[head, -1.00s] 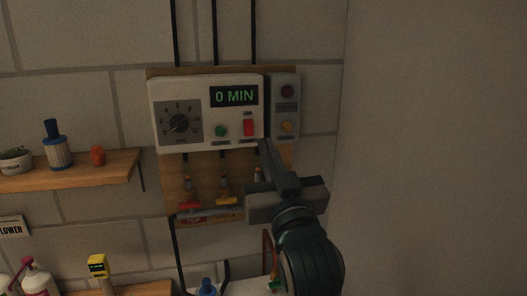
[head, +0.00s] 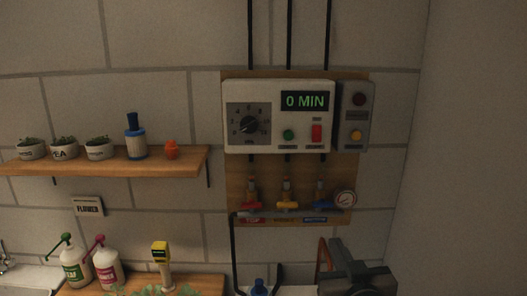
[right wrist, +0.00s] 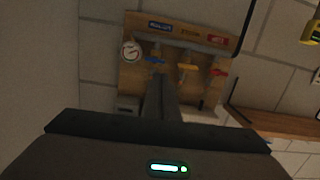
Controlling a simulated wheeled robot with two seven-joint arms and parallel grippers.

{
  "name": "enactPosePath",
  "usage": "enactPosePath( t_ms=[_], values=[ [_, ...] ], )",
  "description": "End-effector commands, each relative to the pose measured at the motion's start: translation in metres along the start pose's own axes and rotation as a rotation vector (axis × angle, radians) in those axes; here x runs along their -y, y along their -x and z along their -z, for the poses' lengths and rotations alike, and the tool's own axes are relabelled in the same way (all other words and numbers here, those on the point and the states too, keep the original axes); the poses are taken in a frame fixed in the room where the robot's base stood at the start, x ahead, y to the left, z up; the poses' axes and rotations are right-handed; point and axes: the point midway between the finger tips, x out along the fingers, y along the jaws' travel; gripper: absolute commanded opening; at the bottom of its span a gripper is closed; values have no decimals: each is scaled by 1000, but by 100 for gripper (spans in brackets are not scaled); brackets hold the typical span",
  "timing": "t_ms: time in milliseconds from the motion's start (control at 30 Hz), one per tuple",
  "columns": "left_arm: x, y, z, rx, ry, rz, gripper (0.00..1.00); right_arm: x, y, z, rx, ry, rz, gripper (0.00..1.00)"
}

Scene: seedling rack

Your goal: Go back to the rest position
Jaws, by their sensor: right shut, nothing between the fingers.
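My right gripper (head: 343,262) is low at the right of the head view, below the wall panel and clear of it. In the right wrist view its fingers (right wrist: 162,98) are together with nothing between them. The white timer box (head: 279,117) on the wall reads 0 MIN, with a dial, a green button and a red switch. My left gripper is not in view.
Below the timer are red, yellow and blue valves (head: 287,206) and a gauge (head: 345,198). A wooden shelf (head: 110,166) with pots is at left. Spray bottles (head: 76,265) and a yellow meter (head: 160,262) stand lower left. The right wall is bare.

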Motion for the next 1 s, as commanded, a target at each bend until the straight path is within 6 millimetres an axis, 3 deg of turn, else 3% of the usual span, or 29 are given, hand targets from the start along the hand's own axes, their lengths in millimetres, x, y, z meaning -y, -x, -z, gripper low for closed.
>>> enactPosePath(
  t_ms=[33, 267, 500, 700, 1000],
  values=[
    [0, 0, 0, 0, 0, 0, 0, -3, 5, -37, 78, 7, 3, 0],
    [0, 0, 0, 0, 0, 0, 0, -12, 48, -176, 391, 35, 30, 0],
    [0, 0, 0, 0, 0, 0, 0, -23, 129, -301, 709, 63, 66, 0],
    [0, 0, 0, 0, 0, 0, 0, -30, 192, -362, 896, 78, 92, 0],
    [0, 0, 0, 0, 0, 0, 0, -38, 264, -412, 1080, 89, 121, 0]
  ],
)
